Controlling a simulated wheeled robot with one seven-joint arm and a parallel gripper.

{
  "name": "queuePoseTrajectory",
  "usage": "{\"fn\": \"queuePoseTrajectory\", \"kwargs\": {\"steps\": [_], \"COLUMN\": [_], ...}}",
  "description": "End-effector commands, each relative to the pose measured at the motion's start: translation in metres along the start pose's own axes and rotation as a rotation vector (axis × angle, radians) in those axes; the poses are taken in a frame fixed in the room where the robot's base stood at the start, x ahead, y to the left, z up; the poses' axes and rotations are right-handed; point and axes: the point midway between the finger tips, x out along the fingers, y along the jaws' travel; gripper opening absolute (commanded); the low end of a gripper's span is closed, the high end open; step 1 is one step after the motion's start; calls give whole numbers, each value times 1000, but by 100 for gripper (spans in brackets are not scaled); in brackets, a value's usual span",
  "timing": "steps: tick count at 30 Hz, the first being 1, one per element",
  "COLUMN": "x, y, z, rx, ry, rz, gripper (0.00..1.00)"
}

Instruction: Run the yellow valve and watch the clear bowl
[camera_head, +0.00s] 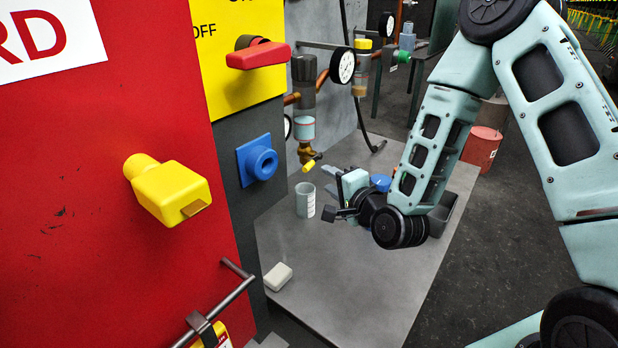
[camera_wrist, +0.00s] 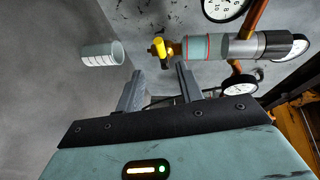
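The yellow valve (camera_head: 309,166) is a small lever on the brass drain under the clear bowl (camera_head: 304,129). The bowl hangs upright below a grey body, with a red line around it and pale bluish contents below that line. In the wrist view the yellow valve (camera_wrist: 160,48) lies just beyond the fingertips, with the clear bowl (camera_wrist: 200,47) to its right. My gripper (camera_head: 333,197) is open and empty, below and right of the valve, apart from it. Its two fingers (camera_wrist: 158,82) show in the wrist view.
A clear graduated beaker (camera_head: 305,201) stands on the grey bench (camera_head: 345,275) beneath the valve, close left of my gripper. A white block (camera_head: 278,276) lies nearer the front. A pressure gauge (camera_head: 342,65) and copper pipe adjoin the bowl. A red panel (camera_head: 90,230) fills the left.

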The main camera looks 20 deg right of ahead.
Motion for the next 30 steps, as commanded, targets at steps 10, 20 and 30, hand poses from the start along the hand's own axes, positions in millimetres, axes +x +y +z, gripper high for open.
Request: {"fn": "queuePoseTrajectory", "kwargs": {"steps": [10, 20, 30], "x": [72, 105, 107], "y": [-4, -2, -1], "z": [0, 0, 0], "rx": [1, 1, 1], "ry": [0, -1, -1], "rz": [1, 2, 3], "gripper": [37, 37, 26]}}
